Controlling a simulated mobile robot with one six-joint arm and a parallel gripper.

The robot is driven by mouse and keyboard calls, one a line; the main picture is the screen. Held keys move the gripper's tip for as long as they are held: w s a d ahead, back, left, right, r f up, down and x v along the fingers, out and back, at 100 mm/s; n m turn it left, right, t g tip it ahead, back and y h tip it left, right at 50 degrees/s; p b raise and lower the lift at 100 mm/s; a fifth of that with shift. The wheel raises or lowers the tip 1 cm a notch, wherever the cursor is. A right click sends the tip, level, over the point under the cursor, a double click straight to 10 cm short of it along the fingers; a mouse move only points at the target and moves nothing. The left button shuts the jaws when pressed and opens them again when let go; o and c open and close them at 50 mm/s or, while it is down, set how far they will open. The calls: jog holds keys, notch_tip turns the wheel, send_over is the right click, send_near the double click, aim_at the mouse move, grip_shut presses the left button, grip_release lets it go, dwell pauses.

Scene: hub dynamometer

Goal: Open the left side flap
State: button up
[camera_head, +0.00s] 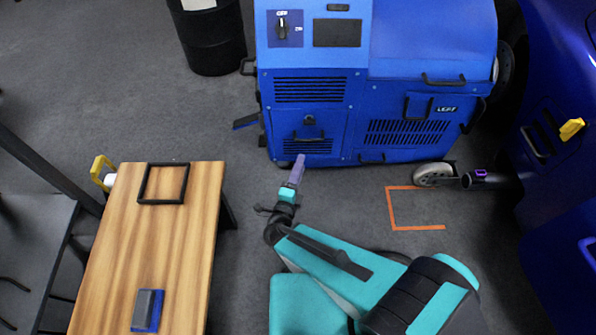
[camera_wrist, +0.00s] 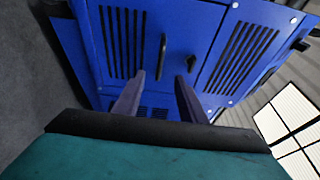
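The blue machine (camera_head: 380,75) stands at the top of the head view. Its front has a lower left panel (camera_head: 334,130) with slots, a dark knob and a black handle. To the right is a slotted panel (camera_head: 398,148) with black handles and a small white label that seems to read LEFT. No flap is visibly swung open. My gripper (camera_head: 301,158) is at the lower left panel, low down. In the wrist view my gripper (camera_wrist: 160,88) is open, its two fingers apart and empty. A black bar handle (camera_wrist: 162,57) and a dark knob (camera_wrist: 192,63) show beyond the fingertips; contact cannot be told.
A wooden table (camera_head: 165,240) stands at the left, with a black frame (camera_head: 163,183) and a blue-grey block (camera_head: 147,311) on it. A black drum (camera_head: 212,40) is at the top left. Orange floor marks (camera_head: 391,207) lie between.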

jog(key=x, duration=1)
jog(key=shift+w, duration=0.25)
grip_shut()
jog(key=shift+s+f, duration=0.1)
jog(key=shift+s, duration=0.1)
